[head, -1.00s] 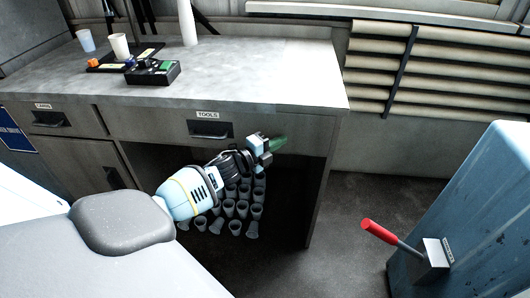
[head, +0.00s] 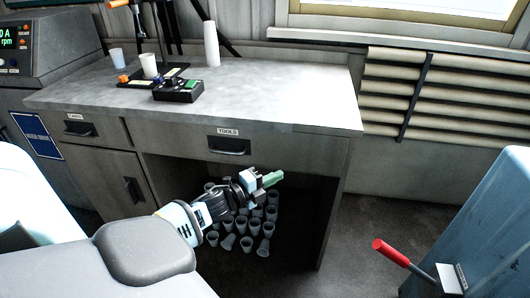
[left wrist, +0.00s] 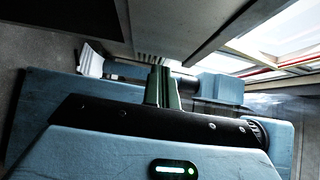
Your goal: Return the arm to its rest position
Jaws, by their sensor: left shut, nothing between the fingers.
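My left gripper (head: 272,179), with green fingers, is in front of the open space under the desk, below the drawer labelled TOOLS. It is shut and empty. In the left wrist view the green fingers (left wrist: 163,88) stand together with nothing visible between them. My left arm reaches in from the lower left of the head view. My right gripper does not show in either view.
The grey desk (head: 300,95) carries cups, a dark tray and a small control box (head: 178,90). Several grey cups (head: 243,225) sit under it. A blue cabinet (head: 480,220) with a red-handled lever (head: 391,252) stands at right. Open floor (head: 360,235) lies between.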

